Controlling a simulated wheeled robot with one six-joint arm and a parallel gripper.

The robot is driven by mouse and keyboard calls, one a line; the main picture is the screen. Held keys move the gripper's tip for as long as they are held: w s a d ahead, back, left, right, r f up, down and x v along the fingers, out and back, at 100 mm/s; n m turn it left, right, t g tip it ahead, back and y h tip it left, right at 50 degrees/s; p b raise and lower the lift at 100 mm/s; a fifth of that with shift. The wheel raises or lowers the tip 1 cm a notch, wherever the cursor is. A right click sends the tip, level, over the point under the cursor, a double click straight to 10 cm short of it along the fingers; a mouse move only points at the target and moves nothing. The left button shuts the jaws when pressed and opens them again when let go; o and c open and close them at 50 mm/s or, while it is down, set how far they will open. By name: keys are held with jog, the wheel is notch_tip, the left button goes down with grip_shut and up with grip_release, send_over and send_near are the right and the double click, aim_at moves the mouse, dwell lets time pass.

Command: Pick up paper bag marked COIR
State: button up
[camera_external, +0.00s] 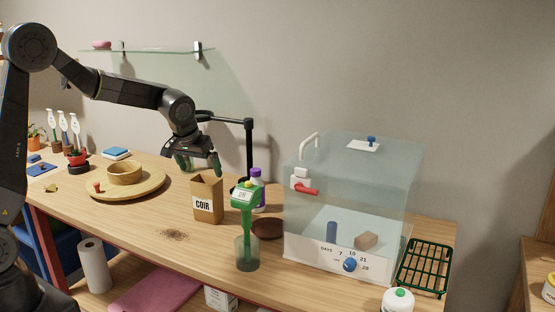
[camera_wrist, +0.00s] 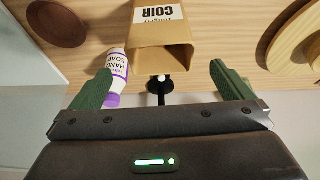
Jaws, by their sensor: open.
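The brown paper bag marked COIR (camera_external: 207,202) stands upright on the wooden table, left of the green pH meter. In the wrist view the bag (camera_wrist: 162,35) shows at top centre, ahead of the fingers, its open top facing my gripper. My gripper (camera_external: 200,168) is above the bag, its fingers pointing down near the bag's top. In the wrist view my gripper (camera_wrist: 170,85) has its two green fingers wide apart with nothing between them. The bag does not appear to be held.
A hand soap bottle (camera_wrist: 116,72) with a purple cap lies close beside the bag in the wrist view. The green pH meter (camera_external: 246,200) stands in a glass to the right. A clear propagator box (camera_external: 350,200) is further right. A round wooden turntable (camera_external: 150,187) is at left.

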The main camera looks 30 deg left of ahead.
aim_at(207, 190)
jog(key=x, duration=0.4)
jog(key=shift+s+p+x, duration=0.15)
jog(key=shift+p+x, duration=0.35)
jog(key=shift+x, duration=0.9)
jog(key=shift+s+p+x, duration=0.1)
jog(key=shift+p+x, duration=0.4)
jog(key=shift+x, duration=0.95)
